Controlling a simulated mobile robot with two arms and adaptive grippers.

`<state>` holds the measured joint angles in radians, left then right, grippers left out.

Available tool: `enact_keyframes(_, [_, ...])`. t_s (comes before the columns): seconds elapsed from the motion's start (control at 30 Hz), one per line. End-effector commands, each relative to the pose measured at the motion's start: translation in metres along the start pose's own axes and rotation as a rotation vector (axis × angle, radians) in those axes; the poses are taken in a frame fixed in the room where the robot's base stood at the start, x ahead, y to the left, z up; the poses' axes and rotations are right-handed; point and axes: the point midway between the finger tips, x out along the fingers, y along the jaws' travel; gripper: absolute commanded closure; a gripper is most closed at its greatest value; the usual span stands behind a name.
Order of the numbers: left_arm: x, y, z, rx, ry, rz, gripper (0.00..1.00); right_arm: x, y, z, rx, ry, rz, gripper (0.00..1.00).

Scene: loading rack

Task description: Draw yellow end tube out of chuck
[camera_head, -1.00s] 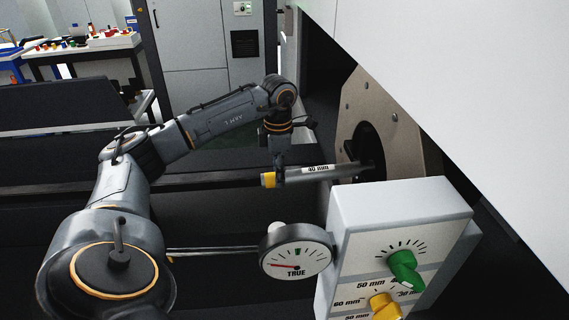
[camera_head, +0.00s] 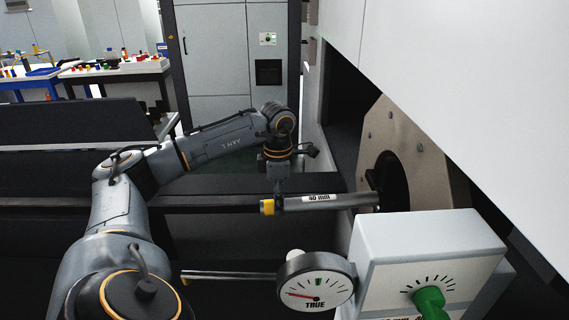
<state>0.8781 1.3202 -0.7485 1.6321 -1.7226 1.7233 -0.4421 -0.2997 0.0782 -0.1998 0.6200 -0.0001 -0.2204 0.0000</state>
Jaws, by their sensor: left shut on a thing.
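The grey tube (camera_head: 345,201) with a yellow end (camera_head: 267,207) and a "40 mm" label lies almost level in the middle of the head view. My left gripper (camera_head: 278,197) reaches down from above and is shut on the tube close to its yellow end. The chuck (camera_head: 412,152) is a pale round-holed plate with a dark bore, to the right. The tube's right end shows at the left side of the bore. I cannot tell whether its tip is still inside or just in front. My right gripper is not in view.
A light grey control box (camera_head: 430,245) with a green knob (camera_head: 430,302) stands below the chuck. A round dial (camera_head: 316,284) marked "TRUE" sits left of it. A white housing (camera_head: 470,90) overhangs the chuck. A dark rail (camera_head: 215,203) runs behind the tube to the left.

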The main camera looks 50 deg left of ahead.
Motion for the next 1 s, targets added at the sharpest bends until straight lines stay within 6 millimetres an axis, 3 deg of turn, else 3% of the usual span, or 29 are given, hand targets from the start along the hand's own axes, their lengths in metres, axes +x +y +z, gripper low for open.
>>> enact_keyframes(0.6, [0.001, 0.000, -0.032, -0.001, 0.000, 0.001, 0.88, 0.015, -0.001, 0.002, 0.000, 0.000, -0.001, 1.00])
enact_keyframes(1.0, [-0.001, 0.000, -0.037, 0.000, -0.001, 0.001, 0.88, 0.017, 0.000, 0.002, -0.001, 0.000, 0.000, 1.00])
